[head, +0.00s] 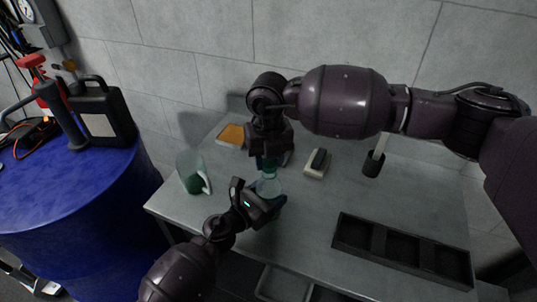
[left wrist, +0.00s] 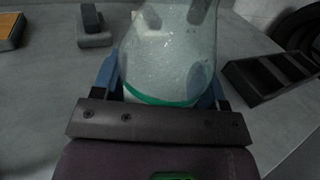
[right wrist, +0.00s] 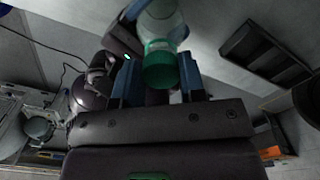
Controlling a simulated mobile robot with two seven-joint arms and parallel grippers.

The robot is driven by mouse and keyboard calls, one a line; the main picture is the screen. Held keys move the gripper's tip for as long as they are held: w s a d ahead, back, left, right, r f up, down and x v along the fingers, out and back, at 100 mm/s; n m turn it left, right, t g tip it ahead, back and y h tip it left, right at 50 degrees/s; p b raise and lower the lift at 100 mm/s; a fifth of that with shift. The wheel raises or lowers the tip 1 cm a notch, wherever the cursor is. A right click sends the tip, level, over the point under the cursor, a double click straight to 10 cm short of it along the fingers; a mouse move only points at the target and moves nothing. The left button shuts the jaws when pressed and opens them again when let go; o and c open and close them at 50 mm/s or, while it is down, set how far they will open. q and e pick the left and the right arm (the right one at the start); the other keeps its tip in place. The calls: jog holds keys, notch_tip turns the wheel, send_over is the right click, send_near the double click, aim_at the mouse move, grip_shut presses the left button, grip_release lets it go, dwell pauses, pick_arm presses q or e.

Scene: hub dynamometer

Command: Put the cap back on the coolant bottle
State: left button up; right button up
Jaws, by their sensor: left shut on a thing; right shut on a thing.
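The coolant bottle (head: 269,188) is clear with a pale green tint and stands near the middle of the grey bench. My left gripper (head: 262,199) is shut around its body; in the left wrist view the bottle (left wrist: 170,55) fills the space between the blue fingers, with a green band low down. My right gripper (head: 270,160) points down from above and is shut on the green cap (right wrist: 160,65). The cap is at the top of the bottle (right wrist: 160,22), roughly in line with it. I cannot tell whether it is seated on the neck.
A jug (head: 191,172) with green liquid stands left of the bottle. An orange-topped block (head: 232,135), a brush-like block (head: 317,163) and a black cup (head: 373,164) stand behind. A black compartment tray (head: 402,250) lies front right. A blue drum (head: 60,190) is left of the bench.

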jog(key=shift+f, duration=0.55)
dwell(0.6)
